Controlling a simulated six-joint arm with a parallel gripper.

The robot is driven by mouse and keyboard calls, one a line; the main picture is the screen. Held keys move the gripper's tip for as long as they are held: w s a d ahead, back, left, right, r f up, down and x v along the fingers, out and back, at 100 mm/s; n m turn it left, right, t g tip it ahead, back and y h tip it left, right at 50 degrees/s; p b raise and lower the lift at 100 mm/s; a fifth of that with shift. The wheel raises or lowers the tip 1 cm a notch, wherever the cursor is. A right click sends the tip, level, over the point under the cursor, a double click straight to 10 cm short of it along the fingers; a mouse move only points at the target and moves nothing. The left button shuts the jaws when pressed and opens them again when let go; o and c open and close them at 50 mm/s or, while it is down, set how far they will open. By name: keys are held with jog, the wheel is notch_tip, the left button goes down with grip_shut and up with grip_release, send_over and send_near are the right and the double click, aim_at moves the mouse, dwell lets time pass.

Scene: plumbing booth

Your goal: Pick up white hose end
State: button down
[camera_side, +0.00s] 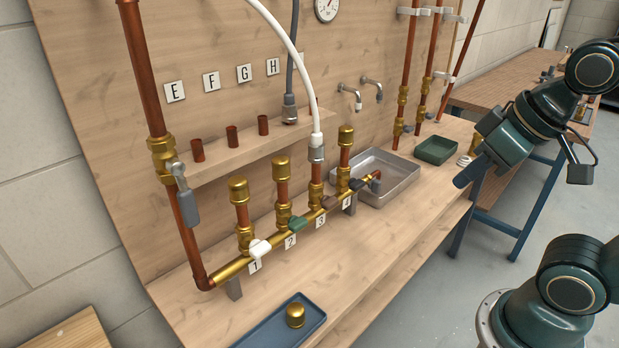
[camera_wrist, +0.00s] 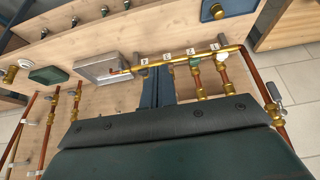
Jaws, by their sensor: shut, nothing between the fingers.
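The white hose (camera_side: 292,45) hangs down from the top of the side view. Its white hose end (camera_side: 317,141), with a grey metal collar, sits upright on the outlet above label 3 of the brass manifold (camera_side: 270,246). My gripper (camera_side: 461,182) is at the right of the side view, well away from the hose end, above the bench's right part. It is shut and empty. In the wrist view its blue fingers (camera_wrist: 157,88) are together, over the manifold region. I cannot make out the white hose end in that view; the fingers and gripper body cover part of the scene.
A grey hose (camera_side: 291,55) ends on the shelf behind. A grey metal tray (camera_side: 398,184) and green tray (camera_side: 436,150) stand right. A blue tray (camera_side: 279,330) with a loose cap lies in front.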

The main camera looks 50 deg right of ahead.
dwell(0.4)
jog(key=c, duration=1.2)
grip_release()
jog(key=shift+o, duration=0.2)
jog(key=shift+w, duration=0.1)
